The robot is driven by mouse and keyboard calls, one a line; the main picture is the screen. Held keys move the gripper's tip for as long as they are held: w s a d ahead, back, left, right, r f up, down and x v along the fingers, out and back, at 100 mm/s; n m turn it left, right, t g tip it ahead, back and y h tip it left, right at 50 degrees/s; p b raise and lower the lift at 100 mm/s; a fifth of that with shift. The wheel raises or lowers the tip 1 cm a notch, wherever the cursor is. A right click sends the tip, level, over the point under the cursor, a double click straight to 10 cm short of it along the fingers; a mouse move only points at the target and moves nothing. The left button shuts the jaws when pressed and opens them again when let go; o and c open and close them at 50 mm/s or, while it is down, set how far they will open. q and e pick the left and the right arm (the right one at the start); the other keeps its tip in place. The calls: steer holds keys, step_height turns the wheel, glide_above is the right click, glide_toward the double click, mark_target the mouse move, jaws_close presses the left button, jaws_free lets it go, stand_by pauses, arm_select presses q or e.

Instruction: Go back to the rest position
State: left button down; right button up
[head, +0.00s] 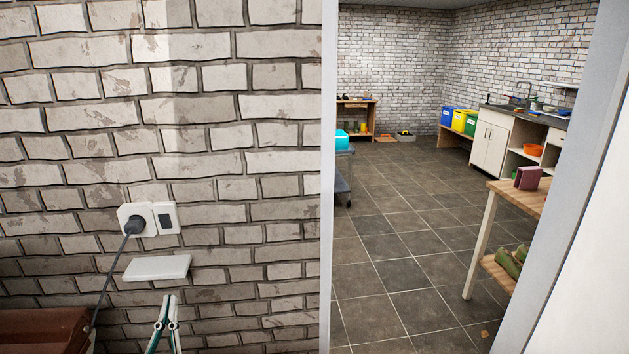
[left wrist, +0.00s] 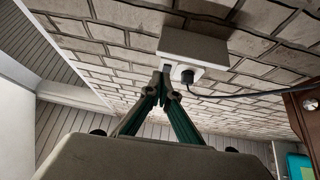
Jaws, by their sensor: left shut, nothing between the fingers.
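My left gripper (head: 168,300) stands at the bottom of the head view, its fingers pointing up in front of the brick wall. Its fingers are closed together and empty. In the left wrist view its two green-and-grey fingers (left wrist: 166,72) meet at the tips, close to the small white shelf in the picture. In the head view the tips are below the small white shelf (head: 157,268) and appear apart from it. My right gripper is in neither view.
A white wall socket (head: 163,218) holds a dark plug (head: 134,226) with a hanging cord. A brown object (head: 42,332) is at lower left. Right of the wall, a doorway opens onto a tiled floor (head: 400,250), with a wooden table (head: 512,195) at right.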

arm_select(q)
steer(key=s+d+f+m+g+h, duration=0.25)
steer(key=s+d+f+g, duration=0.2)
steer(key=f, duration=0.45)
steer(key=s+d+f+m+g+h, duration=0.25)
steer(key=d+f, duration=0.25)
steer(key=f, duration=0.5)
steer(key=s+d+f+g, duration=0.2)
steer(key=s+f+g, duration=0.1)
steer(key=s+f, duration=0.2)
steer(key=s+d+f+g+h, duration=0.1)
steer(key=s+d+f+g, duration=0.2)
steer(key=s+f, duration=0.2)
steer(key=s, duration=0.3)
steer(key=shift+f+m+g, duration=0.3)
steer(key=shift+f+g, duration=0.1)
